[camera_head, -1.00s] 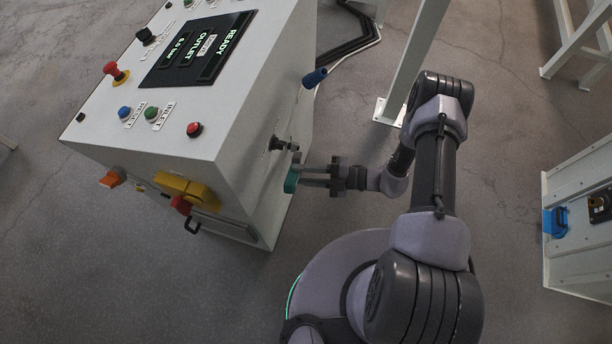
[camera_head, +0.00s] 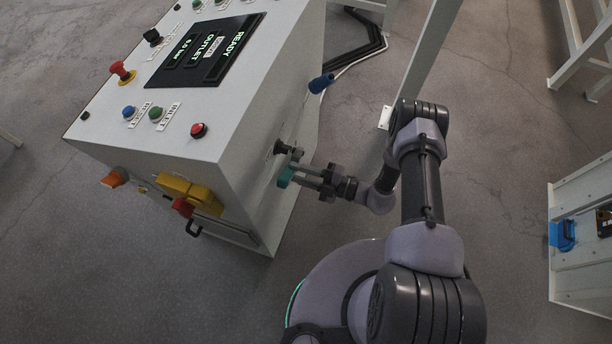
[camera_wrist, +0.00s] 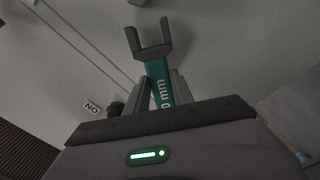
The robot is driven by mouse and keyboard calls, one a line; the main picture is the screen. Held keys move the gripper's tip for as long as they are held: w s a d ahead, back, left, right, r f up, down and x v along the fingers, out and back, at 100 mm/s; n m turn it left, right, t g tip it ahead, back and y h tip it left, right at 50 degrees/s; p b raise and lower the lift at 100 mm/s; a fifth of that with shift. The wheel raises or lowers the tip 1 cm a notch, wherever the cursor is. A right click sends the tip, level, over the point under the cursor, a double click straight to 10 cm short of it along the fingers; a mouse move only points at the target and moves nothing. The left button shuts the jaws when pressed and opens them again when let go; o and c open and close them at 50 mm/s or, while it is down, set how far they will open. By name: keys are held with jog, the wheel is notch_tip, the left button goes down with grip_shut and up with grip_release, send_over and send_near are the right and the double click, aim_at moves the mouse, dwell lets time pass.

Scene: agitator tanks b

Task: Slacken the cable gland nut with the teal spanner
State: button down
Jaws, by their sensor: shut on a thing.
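My gripper (camera_head: 296,174) is shut on the teal spanner (camera_head: 286,177), close to the cabinet's right side face. In the wrist view the teal handle (camera_wrist: 159,84) is between the fingers, and the grey open jaw (camera_wrist: 149,40) points away from my gripper. The jaw is empty, with pale panel behind it. A dark gland-like fitting (camera_head: 283,147) sticks out of the side face, just above the spanner in the head view. I cannot tell for certain which part of it is the nut. The spanner appears apart from it.
The white control cabinet (camera_head: 215,130) has buttons, a screen and a yellow-and-red switch (camera_head: 188,192). A blue-handled part (camera_head: 321,83) sticks out above the fitting. A white post (camera_head: 420,60) stands behind my arm. A dark round part (camera_wrist: 115,108) sits beside a "NO" label.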

jog(key=shift+w+a, duration=0.2)
jog(key=shift+a, duration=0.1)
jog(key=shift+w+d+f, duration=0.1)
jog(key=shift+w+f, duration=0.15)
dwell(0.4)
jog(key=shift+w+d+f, duration=0.2)
jog(key=shift+w+f, duration=0.1)
jog(key=shift+w, duration=0.25)
jog(key=shift+w+d+f, duration=0.25)
jog(key=shift+w+f, duration=0.2)
jog(key=shift+w, duration=0.25)
dwell(0.5)
jog(key=shift+w+d+f, duration=0.1)
jog(key=shift+w+f, duration=0.05)
jog(key=shift+w, duration=0.15)
dwell(0.4)
